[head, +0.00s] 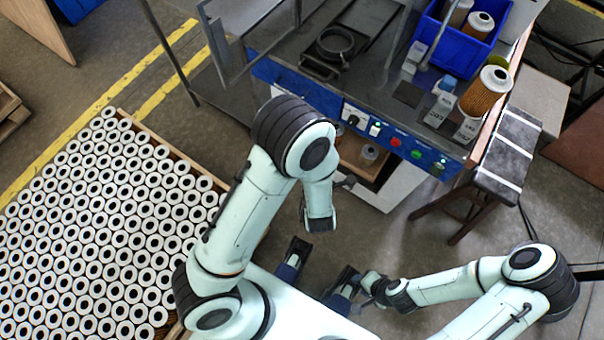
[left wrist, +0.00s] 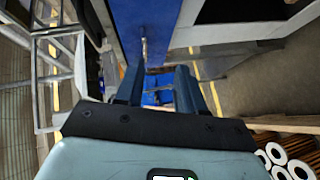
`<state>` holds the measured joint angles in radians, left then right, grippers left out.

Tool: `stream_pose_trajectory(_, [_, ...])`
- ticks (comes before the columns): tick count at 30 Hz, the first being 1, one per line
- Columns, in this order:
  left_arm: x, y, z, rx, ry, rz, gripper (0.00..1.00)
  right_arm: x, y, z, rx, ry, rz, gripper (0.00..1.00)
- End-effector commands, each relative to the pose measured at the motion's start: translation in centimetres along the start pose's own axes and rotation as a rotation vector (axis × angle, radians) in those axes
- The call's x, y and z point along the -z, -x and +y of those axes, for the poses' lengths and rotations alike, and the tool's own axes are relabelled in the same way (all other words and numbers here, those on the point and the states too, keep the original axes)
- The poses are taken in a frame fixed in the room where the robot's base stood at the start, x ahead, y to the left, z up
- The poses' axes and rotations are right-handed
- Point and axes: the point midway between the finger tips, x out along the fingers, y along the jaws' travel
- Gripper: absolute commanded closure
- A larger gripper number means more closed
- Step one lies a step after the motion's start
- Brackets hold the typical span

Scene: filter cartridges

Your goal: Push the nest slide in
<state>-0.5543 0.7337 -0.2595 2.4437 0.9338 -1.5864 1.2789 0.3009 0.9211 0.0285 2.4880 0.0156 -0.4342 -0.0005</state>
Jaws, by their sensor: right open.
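The nest slide is a dark plate with a round black ring nest (head: 335,43), on rails on the grey bench in the head view. Its front end (head: 318,70) lies near the bench's blue front panel. My left arm rises and bends down in front of the bench; its gripper is not clearly visible there. In the left wrist view my left gripper (left wrist: 160,72) has its two fingers apart, with nothing seen between them but blue background surfaces. My right gripper (head: 372,288) is open and low at the bottom centre, away from the bench.
A control strip (head: 395,142) with buttons runs along the bench front. An orange filter cartridge (head: 483,92) stands at the bench's right, near a blue crate (head: 462,42) holding cartridges. A large pallet of white-topped cartridges fills the left. A black-topped stool (head: 508,150) stands right.

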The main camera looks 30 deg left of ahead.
Motion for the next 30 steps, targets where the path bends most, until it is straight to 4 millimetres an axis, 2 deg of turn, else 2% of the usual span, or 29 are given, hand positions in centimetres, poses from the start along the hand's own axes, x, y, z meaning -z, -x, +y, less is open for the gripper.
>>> stream_pose_trajectory(8, [-0.4,-0.6,-5.4,0.23,-0.254,-0.15,0.62,0.1,2.0,-0.7,0.002,0.002,0.006,0.57])
stream_pose_trajectory(18, [-0.4,1.1,-11.6,0.463,-0.527,-0.389,0.62,0.2,3.9,-1.4,0.004,0.004,0.012,0.57])
stream_pose_trajectory(24, [-0.4,2.2,-13.6,0.53,-0.612,-0.488,0.62,0.3,4.5,-1.6,0.005,0.004,0.013,0.57])
stream_pose_trajectory(30, [-0.4,2.6,-14.2,0.548,-0.638,-0.52,0.62,0.3,4.5,-1.7,0.005,0.005,0.014,0.57])
